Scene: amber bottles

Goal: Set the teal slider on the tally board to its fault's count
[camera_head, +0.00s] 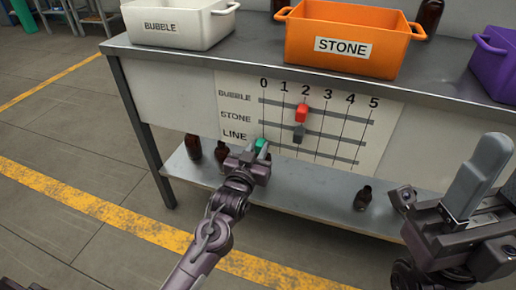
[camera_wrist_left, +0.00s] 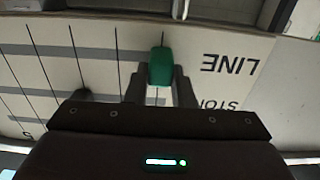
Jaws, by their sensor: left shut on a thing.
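The tally board (camera_head: 235,112) is on the front of the bench, with rows BUBBLE, STONE and LINE and columns 0 to 5. The teal slider (camera_head: 261,144) is on the LINE row at 0. My left gripper (camera_head: 258,153) is shut on it from the front; the slider also shows between the fingers in the left wrist view (camera_wrist_left: 161,66), on the 0 line. The red slider (camera_head: 302,113) is at 2 on the BUBBLE row. The grey slider (camera_head: 299,133) is at 2 on the STONE row. My right gripper (camera_head: 477,180) is at the right, away from the board; its finger gap is unclear.
A white BUBBLE crate (camera_head: 190,33), an orange STONE crate (camera_head: 300,38) and a purple crate (camera_head: 495,70) stand on the bench top. Amber bottles stand on the lower shelf (camera_head: 300,190), at left and right (camera_head: 363,199). Another bottle (camera_head: 429,15) is behind the orange crate.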

